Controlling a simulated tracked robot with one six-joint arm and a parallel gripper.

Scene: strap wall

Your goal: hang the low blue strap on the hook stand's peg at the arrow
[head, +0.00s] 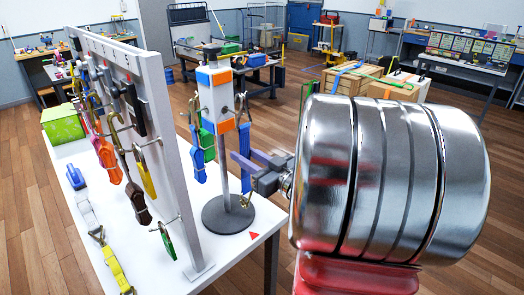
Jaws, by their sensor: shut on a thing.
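The hook stand (216,95) is a white block with orange bands on a grey pole and a round dark base (228,215). A red arrow (254,236) lies on the white table near the base. A blue strap (244,140) hangs upright at the right side of the stand, below a peg there. My gripper (243,166) is beside the pole, shut on this strap. I cannot tell whether the strap's top loop is around the peg. Another blue strap (197,162) hangs at the stand's left side with a green one (208,143).
A grey strap wall (165,150) with several hanging straps stands left of the hook stand. A green box (62,122) and loose straps lie on the table's left part. Wooden crates (352,82) stand behind my arm. The table's right edge is close to the stand.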

